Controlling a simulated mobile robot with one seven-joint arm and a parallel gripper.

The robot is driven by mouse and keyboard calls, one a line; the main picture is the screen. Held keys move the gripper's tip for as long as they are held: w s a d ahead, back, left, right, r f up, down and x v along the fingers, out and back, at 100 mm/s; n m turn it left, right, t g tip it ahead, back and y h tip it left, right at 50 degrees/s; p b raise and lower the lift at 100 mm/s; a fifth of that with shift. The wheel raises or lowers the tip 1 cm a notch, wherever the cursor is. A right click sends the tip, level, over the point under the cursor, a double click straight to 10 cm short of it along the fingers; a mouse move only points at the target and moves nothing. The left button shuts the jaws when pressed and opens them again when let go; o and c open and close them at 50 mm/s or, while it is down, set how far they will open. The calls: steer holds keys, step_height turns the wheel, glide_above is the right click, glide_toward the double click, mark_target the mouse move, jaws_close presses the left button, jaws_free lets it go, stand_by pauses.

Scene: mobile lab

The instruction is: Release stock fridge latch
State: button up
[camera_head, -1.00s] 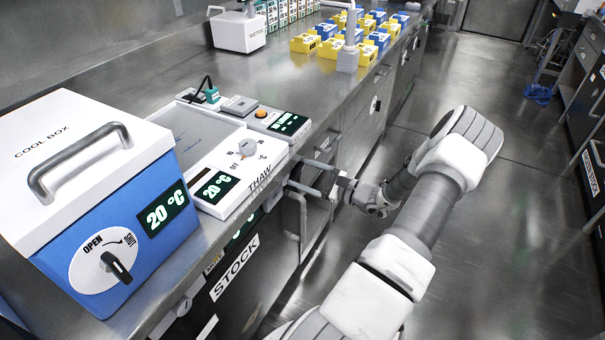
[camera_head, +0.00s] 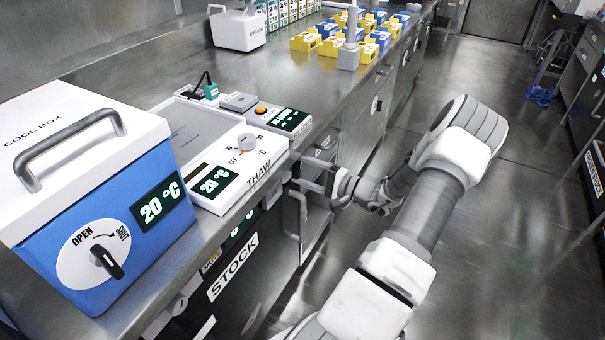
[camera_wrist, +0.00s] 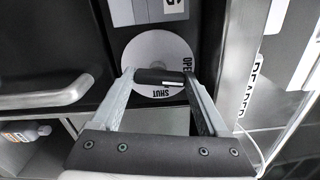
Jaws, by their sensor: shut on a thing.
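The stock fridge latch is a black bar (camera_wrist: 158,76) on a round white dial (camera_wrist: 158,52) marked OPEN and SHUT, seen in the wrist view. The bar lies roughly crosswise in that view, with a white mark near its right end. My gripper (camera_wrist: 160,80) is shut on the bar, one finger at each end. In the head view my gripper (camera_head: 306,174) reaches in under the bench edge, and the latch is hidden there. The fridge front with the STOCK label (camera_head: 232,266) is below the bench.
A bar handle (camera_wrist: 45,97) is left of the dial in the wrist view. On the bench stand the blue cool box (camera_head: 118,225) with its own dial, the THAW unit (camera_head: 230,168) and yellow and blue racks (camera_head: 355,38).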

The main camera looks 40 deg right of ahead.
steer(key=shift+n+b, duration=0.45)
steer(key=shift+n, duration=0.65)
steer(key=o, duration=1.2)
steer(key=shift+o, duration=0.2)
steer(key=shift+s, duration=0.1)
steer(key=p+v, duration=0.3)
steer(key=v, duration=1.4)
steer(key=shift+s, duration=0.2)
steer(key=shift+w+d+r, duration=0.1)
